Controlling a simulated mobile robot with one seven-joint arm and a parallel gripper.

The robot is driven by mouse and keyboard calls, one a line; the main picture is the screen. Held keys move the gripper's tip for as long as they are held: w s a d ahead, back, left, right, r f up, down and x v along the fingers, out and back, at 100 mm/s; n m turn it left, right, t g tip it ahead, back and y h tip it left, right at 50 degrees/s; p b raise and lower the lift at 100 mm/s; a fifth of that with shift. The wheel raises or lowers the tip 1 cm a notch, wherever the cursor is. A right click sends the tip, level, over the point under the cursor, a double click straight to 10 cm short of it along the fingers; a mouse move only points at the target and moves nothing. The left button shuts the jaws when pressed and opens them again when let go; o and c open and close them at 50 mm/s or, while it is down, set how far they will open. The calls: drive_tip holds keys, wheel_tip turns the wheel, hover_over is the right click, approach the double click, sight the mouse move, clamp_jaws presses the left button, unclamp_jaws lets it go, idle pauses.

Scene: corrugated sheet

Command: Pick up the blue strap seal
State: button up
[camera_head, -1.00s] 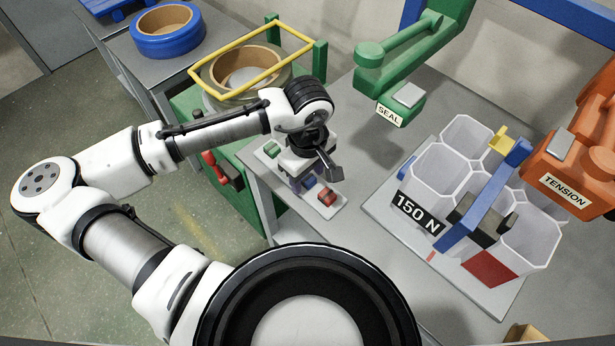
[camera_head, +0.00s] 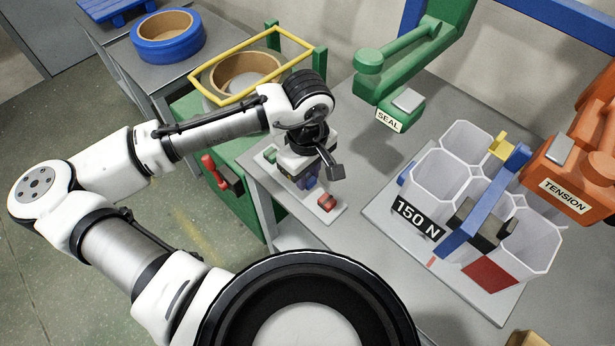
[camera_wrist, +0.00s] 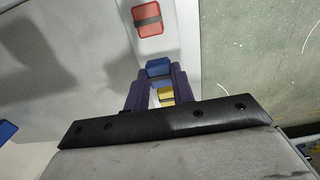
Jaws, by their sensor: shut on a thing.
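The blue strap seal (camera_wrist: 158,67) is between the two purple fingers of my gripper (camera_wrist: 157,82) in the wrist view. The fingers are shut on its sides. In the head view my gripper (camera_head: 307,181) points down over the pale seal tray (camera_head: 339,211), at the near left edge of the bench. My fingers and wrist largely hide the blue seal there. A red seal (camera_wrist: 147,20) with a dark band lies on the tray, apart from the fingers. A yellow seal (camera_wrist: 166,94) shows behind the blue one, partly hidden by the gripper body.
A green seal (camera_head: 270,155) lies at the tray's far end. The green SEAL tool (camera_head: 400,75) hangs behind and right. A white multi-cell holder (camera_head: 440,175) marked 150 N stands to the right, with the orange TENSION tool (camera_head: 565,185) beyond. Bench between tray and holder is clear.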

wheel_tip(320, 180, up, 18)
idle(0.3)
